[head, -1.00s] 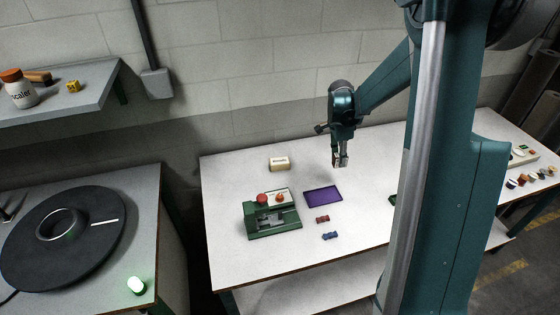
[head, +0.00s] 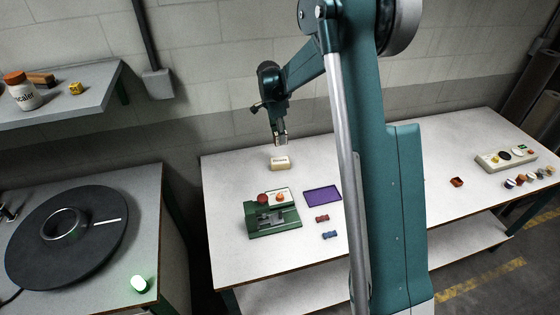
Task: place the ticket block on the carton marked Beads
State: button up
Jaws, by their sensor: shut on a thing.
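The carton (head: 280,164) is a small cream box with dark lettering, too small to read with certainty. It stands upright near the back left of the white worktable (head: 235,180). My gripper (head: 280,141) points down just above and behind the carton in the picture. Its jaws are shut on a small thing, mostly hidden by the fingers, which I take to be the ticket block. The held thing looks apart from the carton, but I cannot tell the exact gap.
A green press (head: 272,221) with red and orange parts stands in front of the carton. A purple mat (head: 322,200), a red piece (head: 321,218) and a blue piece (head: 329,235) lie to its right. A control box (head: 505,158) and several small items stand far right.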

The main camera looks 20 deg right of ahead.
jog(key=shift+a, duration=0.15)
send_over(282, 160)
jog(key=shift+a+f, duration=0.25)
jog(key=shift+f, duration=1.3)
jog(key=shift+a+f, duration=0.2)
jog(key=shift+f, duration=1.35)
jog(key=shift+f, duration=0.1)
jog(key=shift+f, duration=1.8)
jog(key=shift+f, duration=0.15)
jog(key=o, duration=0.8)
jog(key=shift+o, duration=0.5)
jog(key=r, duration=0.4)
jog(key=a+r, duration=0.1)
jog(key=r, duration=0.7)
jog(key=shift+a+r, duration=0.1)
jog(key=shift+a, duration=0.3)
